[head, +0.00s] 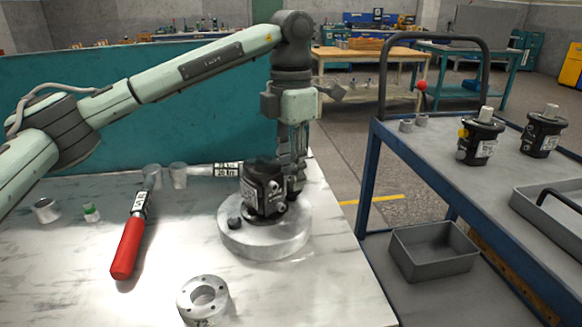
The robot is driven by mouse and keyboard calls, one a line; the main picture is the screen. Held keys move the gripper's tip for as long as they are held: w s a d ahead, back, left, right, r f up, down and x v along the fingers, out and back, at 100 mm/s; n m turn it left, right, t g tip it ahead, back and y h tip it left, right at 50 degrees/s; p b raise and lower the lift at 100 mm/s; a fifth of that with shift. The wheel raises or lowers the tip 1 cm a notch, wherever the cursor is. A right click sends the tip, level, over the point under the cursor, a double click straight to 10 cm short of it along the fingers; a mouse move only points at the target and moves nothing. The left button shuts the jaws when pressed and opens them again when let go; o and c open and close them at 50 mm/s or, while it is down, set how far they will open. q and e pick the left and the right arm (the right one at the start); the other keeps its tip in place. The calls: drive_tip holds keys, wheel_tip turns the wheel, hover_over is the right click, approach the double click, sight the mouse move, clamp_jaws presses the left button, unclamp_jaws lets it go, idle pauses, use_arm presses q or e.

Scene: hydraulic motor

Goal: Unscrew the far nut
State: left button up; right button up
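A black hydraulic motor (262,188) stands on a round grey metal base (265,232) on the marble-look table. A small dark nut (235,223) sits on the base at the motor's near left side. The far nut cannot be made out; the motor and my gripper cover that side. My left gripper (294,182) points straight down at the motor's far right side, its fingers low and close to the base. Whether the fingers are apart or closed on something cannot be told. My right gripper is not in view.
A red-handled tool (129,246) lies left of the base, and a flanged ring (203,300) lies in front. Small metal cups stand at the back left. A blue cart (455,170) on the right carries two more motors and a tray.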

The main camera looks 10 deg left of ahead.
use_arm(q)
drive_tip(key=m, duration=0.2)
drive_tip(key=shift+m, duration=0.4)
clamp_jaws()
drive_tip(key=n, duration=0.4)
drive_tip(key=shift+n, duration=0.9)
drive_tip(key=shift+n, duration=1)
drive_tip(key=shift+r, duration=0.1)
drive_tip(key=shift+r, duration=0.15)
